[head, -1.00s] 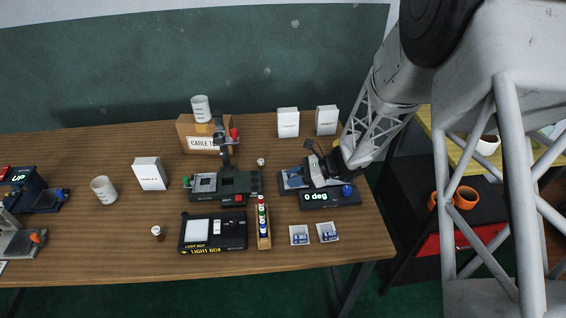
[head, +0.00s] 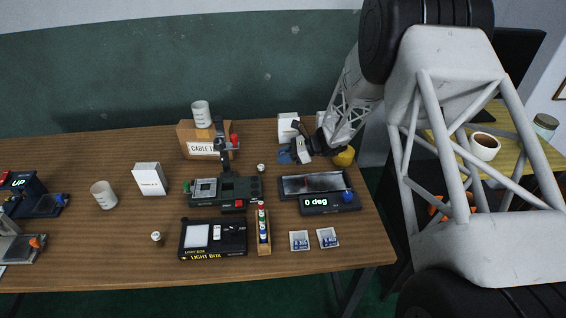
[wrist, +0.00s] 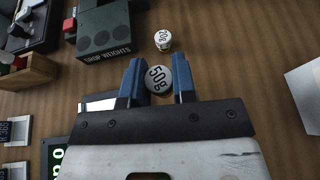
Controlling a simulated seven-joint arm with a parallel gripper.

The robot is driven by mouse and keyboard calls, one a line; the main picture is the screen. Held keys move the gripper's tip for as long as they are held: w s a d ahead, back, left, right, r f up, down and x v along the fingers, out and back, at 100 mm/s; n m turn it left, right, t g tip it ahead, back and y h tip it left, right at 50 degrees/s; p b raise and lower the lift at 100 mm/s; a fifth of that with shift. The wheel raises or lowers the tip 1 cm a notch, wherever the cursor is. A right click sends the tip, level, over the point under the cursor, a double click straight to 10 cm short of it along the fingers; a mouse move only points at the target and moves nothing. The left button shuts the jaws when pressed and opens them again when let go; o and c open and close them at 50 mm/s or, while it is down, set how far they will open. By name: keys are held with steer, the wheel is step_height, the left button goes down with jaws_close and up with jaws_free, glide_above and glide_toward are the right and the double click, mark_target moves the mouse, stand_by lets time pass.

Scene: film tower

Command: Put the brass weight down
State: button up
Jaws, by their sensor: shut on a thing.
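In the head view my gripper (head: 287,157) is low at the back right of the table, behind the angle-display unit (head: 330,202) and in front of a white box. The held weight is hidden there. I cannot tell whether it touches the tabletop. A smaller weight (wrist: 162,41) marked 20g stands apart from it; it also shows in the head view (head: 261,168).
A light box (head: 212,237), a bottle rack (head: 263,232) and two small packets (head: 300,240) lie at the front. Bare wood (wrist: 225,60) surrounds the weights.

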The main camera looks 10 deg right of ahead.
mark_target(283, 171)
steer(key=shift+w, duration=0.35)
steer(key=shift+f, duration=1.8)
steer(key=shift+f, duration=0.6)
steer(key=o, duration=0.9)
steer(key=shift+s+f, duration=0.1)
steer(key=shift+o, duration=0.2)
